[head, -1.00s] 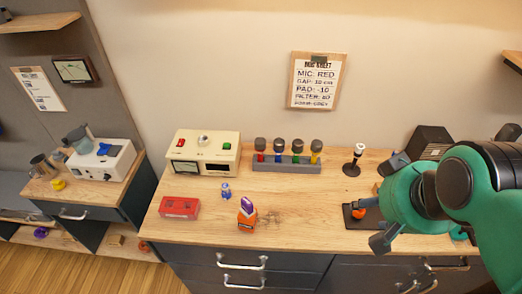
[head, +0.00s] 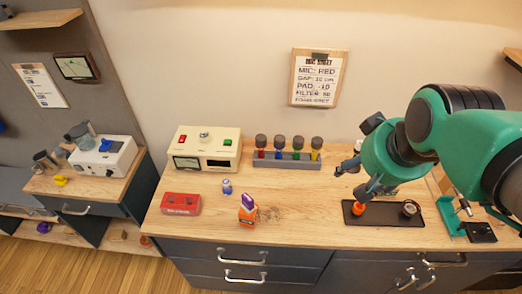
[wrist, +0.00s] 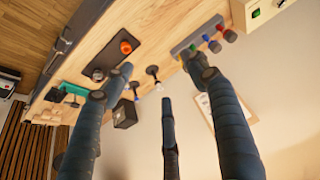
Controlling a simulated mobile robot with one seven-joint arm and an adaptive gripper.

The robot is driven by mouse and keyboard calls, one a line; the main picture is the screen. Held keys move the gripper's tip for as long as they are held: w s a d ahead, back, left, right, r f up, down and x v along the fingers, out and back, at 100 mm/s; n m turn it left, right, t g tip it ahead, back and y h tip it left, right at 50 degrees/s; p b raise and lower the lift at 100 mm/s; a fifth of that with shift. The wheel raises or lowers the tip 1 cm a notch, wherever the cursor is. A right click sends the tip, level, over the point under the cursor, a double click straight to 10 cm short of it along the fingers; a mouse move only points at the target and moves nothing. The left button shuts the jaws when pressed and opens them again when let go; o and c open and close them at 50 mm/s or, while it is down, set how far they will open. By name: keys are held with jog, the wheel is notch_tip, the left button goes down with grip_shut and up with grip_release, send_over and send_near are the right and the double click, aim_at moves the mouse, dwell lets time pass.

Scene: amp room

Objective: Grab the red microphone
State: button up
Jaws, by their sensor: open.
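The red microphone (head: 261,147) stands upright at the left end of a grey rack (head: 288,162), beside blue (head: 280,148), green (head: 298,148) and yellow (head: 315,149) ones. All have dark round heads. In the wrist view the rack (wrist: 196,36) is at the upper right, and the red microphone (wrist: 229,35) looks to be at its end nearest the cream box. My gripper (head: 354,178) is open and empty, above the counter to the right of the rack and apart from it. In the wrist view one finger overlaps the rack's near end.
A cream box (head: 204,152) stands just left of the rack. A red box (head: 181,204), a small blue figure (head: 227,187) and an orange-purple item (head: 248,210) sit in front. A dark tray (head: 383,213) with an orange object lies below my gripper. The note (head: 318,78) reads "MIC: RED".

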jog(key=w+a+n+p, duration=0.1)
jog(key=w+a, duration=0.3)
jog(key=w, duration=0.6)
jog(key=n+g+y+p, duration=0.1)
jog(key=n+p, duration=0.2)
jog(key=p, duration=0.2)
send_near(262, 139)
jog(key=shift+w, duration=0.15)
jog(key=shift+f, duration=0.1)
jog(key=shift+b+x, duration=0.4)
jog(key=shift+x, duration=3.9)
jog(key=shift+a, duration=0.1)
